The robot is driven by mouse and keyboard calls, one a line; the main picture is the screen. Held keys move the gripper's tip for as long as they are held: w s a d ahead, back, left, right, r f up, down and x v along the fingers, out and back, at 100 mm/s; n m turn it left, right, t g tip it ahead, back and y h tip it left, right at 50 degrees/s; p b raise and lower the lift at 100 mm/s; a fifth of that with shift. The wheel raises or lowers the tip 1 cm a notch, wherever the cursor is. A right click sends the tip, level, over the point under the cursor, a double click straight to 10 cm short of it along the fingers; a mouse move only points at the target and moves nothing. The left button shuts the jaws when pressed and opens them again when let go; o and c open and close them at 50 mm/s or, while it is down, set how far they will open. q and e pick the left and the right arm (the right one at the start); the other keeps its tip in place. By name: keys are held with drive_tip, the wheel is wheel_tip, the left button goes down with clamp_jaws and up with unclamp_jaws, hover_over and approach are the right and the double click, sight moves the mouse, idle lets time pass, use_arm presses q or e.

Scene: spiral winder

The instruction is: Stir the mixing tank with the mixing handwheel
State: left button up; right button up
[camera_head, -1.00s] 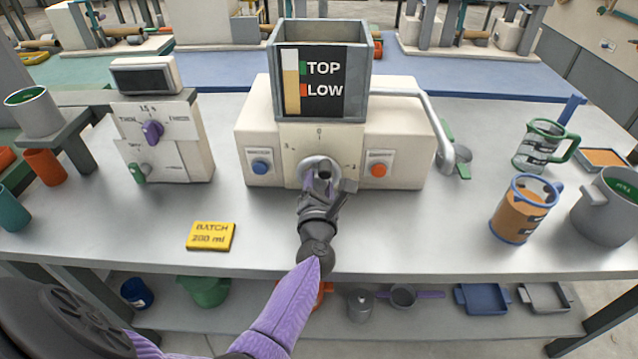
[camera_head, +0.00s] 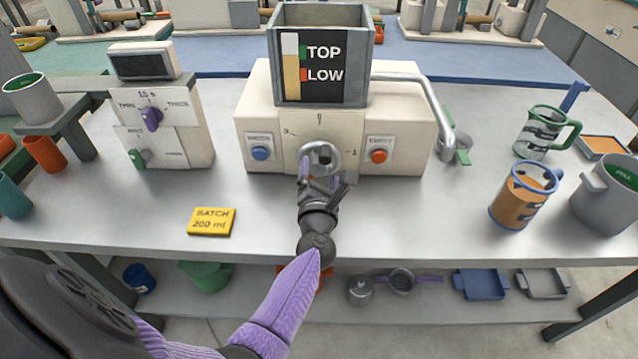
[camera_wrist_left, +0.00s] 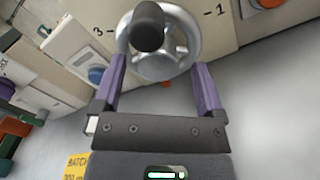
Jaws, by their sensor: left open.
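The mixing handwheel (camera_head: 322,157) is a silver spoked wheel with a dark knob, on the front of the cream machine (camera_head: 222,130). The dial around it shows 3 and 1. The grey mixing tank (camera_head: 370,60) sits on top, with a TOP/LOW level window. My left gripper (camera_head: 320,182) is just in front of and below the wheel. In the left wrist view its purple fingers (camera_wrist_left: 160,80) are apart, with the wheel (camera_wrist_left: 158,45) and its knob (camera_wrist_left: 148,26) between and beyond their tips. Contact cannot be told. My right gripper is not visible.
A blue button (camera_head: 260,153) and an orange button (camera_head: 379,156) flank the wheel. A yellow batch card (camera_head: 211,221) lies front left. A control box (camera_head: 170,125) stands left; jugs (camera_head: 522,195) and a grey pot (camera_head: 608,195) stand right. The table front is mostly clear.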

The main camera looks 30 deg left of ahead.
use_arm(q)
drive_tip(key=p+v, duration=0.1)
drive_tip(key=v, duration=0.7)
drive_tip(key=shift+s+d, duration=0.2)
drive_tip(key=shift+s, duration=0.1)
idle(0.4)
